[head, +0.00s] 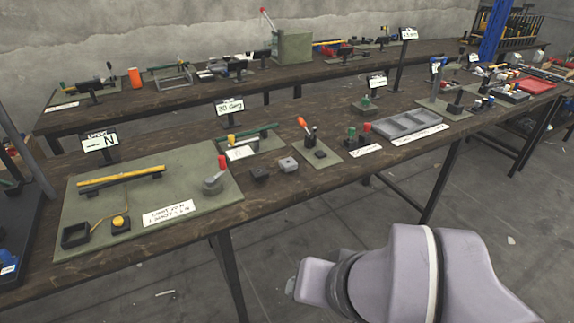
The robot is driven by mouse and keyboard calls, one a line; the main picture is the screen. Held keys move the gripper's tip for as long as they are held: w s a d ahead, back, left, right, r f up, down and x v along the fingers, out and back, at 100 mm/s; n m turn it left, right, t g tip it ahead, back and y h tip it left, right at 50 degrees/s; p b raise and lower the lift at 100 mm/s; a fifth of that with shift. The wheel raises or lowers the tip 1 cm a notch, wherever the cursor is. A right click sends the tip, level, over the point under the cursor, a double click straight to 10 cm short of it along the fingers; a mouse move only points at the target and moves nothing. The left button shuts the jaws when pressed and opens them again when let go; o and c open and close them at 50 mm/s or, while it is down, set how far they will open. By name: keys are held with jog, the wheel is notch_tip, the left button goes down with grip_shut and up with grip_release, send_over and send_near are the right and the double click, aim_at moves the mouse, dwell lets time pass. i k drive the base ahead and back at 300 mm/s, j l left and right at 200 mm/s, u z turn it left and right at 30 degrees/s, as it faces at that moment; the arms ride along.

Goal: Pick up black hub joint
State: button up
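A small black block (259,175) lies on the wooden bench, just right of the large green mat. It may be the black hub joint, but it is too small to be sure. A similar light grey block (287,164) lies close to its right. My arm shows at the bottom right, in front of the bench and well apart from the blocks. My gripper is not visible.
The green mat (115,215) holds a yellow bar, a black tray and a grey cylinder with a red top. Right of the blocks are a smaller mat (322,157) with an orange-handled tool and a grey compartment tray (405,124). The bench front strip is clear.

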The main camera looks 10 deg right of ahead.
aim_at(259, 173)
jog(key=i+j+z, duration=0.2)
jog(key=i+z, duration=0.2)
jog(key=i+j+z, duration=0.75)
jog(key=i+j, duration=0.05)
